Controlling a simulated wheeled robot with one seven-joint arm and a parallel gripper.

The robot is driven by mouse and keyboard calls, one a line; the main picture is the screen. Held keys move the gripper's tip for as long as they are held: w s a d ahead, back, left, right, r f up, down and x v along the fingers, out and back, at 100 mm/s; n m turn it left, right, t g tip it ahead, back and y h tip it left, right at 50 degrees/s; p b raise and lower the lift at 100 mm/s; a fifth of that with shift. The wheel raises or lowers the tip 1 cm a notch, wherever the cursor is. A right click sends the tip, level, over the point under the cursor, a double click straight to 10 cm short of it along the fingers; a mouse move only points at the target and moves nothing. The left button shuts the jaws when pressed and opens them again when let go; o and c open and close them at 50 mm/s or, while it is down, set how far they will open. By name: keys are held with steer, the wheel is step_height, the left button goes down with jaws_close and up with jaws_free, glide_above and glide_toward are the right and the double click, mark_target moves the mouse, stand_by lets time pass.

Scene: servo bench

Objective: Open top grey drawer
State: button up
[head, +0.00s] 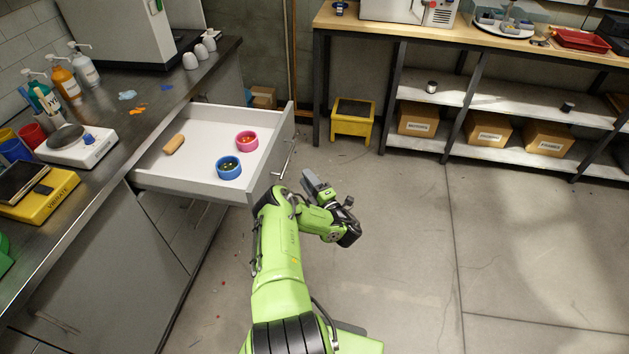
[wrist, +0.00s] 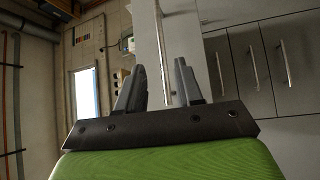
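The top grey drawer (head: 210,187) is pulled far out of the bench on the left in the head view. Its bar handle (head: 287,158) is on the front panel, facing right. My gripper (head: 309,181) is just right of the drawer front, near the handle's lower end, and appears apart from it. In the wrist view, the two fingers of my gripper (wrist: 160,78) stand apart with a gap between them.
The drawer holds a pink bowl (head: 246,141), a blue bowl (head: 229,168) and a tan block (head: 174,144). The bench top (head: 140,130) carries bottles and a scale (head: 76,146). A yellow stool (head: 352,121) stands beyond. The floor to the right is clear.

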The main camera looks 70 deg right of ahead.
steer(key=p+v, duration=0.4)
steer(key=p, duration=0.3)
steer(key=shift+a+f, duration=0.1)
steer(key=shift+a, duration=0.3)
